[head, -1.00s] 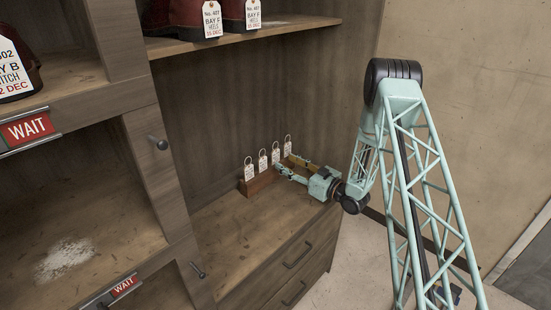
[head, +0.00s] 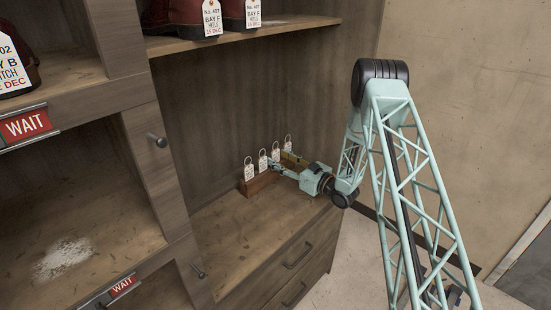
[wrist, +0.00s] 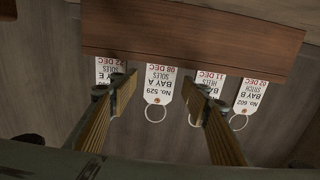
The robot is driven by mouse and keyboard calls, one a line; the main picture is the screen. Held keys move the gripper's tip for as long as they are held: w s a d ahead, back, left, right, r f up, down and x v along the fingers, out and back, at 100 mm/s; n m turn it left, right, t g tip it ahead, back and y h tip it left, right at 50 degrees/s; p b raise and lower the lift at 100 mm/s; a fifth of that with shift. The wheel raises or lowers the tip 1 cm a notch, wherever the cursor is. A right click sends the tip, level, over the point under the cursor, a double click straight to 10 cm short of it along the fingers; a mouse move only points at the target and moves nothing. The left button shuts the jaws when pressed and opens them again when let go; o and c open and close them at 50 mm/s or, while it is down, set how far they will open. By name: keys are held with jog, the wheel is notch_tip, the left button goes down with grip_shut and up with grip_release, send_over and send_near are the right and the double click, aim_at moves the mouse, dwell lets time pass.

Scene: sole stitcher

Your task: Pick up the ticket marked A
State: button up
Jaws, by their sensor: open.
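Several white tickets with wire loops stand in a row in a brown wooden holder (head: 258,186) on the cabinet top. The holder also shows in the wrist view (wrist: 195,35), where the tickets appear upside down. The ticket reading No. 529, BAY A, SOLES, 08 DEC (wrist: 160,84) lies between my fingers there. My gripper (wrist: 158,95) is open, with a fingertip on either side of that ticket and partly covering its neighbours. Which head-view ticket is marked A is too small to read.
A shelf (head: 245,35) with tagged red boots is above. A cabinet post (head: 160,170) and door knobs are at left, beside open cubbies with red WAIT signs (head: 26,127). The cabinet top (head: 225,225) in front of the holder is clear.

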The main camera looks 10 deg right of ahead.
aim_at(276, 150)
jog(key=c, duration=0.8)
jog(key=shift+r, duration=0.15)
jog(key=shift+r+p, duration=0.35)
jog(key=shift+r, duration=1.15)
jog(key=shift+s+r, duration=0.15)
jog(key=shift+s, duration=0.05)
jog(key=s, duration=0.5)
jog(key=s+d+r, duration=0.1)
jog(key=s, duration=0.4)
jog(key=s+d+p, duration=0.1)
jog(key=s, duration=0.4)
jog(key=shift+s+d+r, duration=0.2)
jog(key=shift+d, duration=0.05)
